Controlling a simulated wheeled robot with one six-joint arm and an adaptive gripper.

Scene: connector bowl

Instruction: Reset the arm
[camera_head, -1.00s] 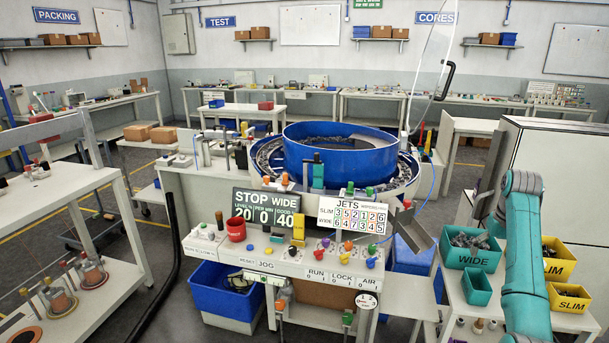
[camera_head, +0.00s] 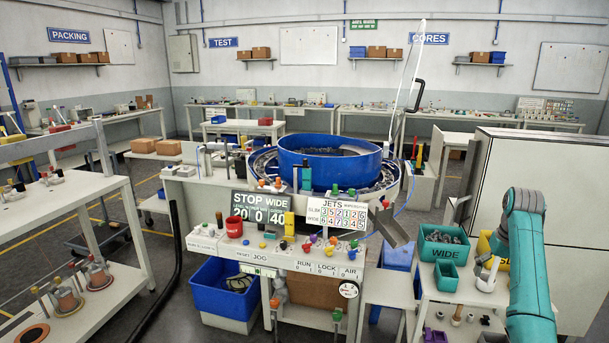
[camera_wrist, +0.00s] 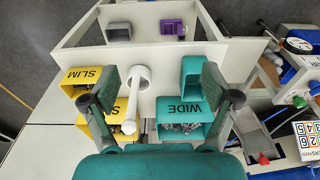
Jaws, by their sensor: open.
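My gripper (camera_wrist: 160,85) shows in the wrist view with its two dark fingers wide apart and nothing between their tips. It is above the side table with the bins. A white post with a round end (camera_wrist: 138,85) shows below, between the fingers in the picture. In the head view my teal arm (camera_head: 526,250) rises at the right; my gripper cannot be made out there. The white piece (camera_head: 487,275) stands on the side table just left of my arm.
A teal WIDE bin (camera_head: 444,252) and a small teal tray (camera_head: 446,282) stand on the side table. Yellow SLIM bins (camera_wrist: 85,75) are beside them. A tall pale cabinet (camera_head: 560,190) stands behind my arm. The blue feeder bowl (camera_head: 300,172) and control bench are left.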

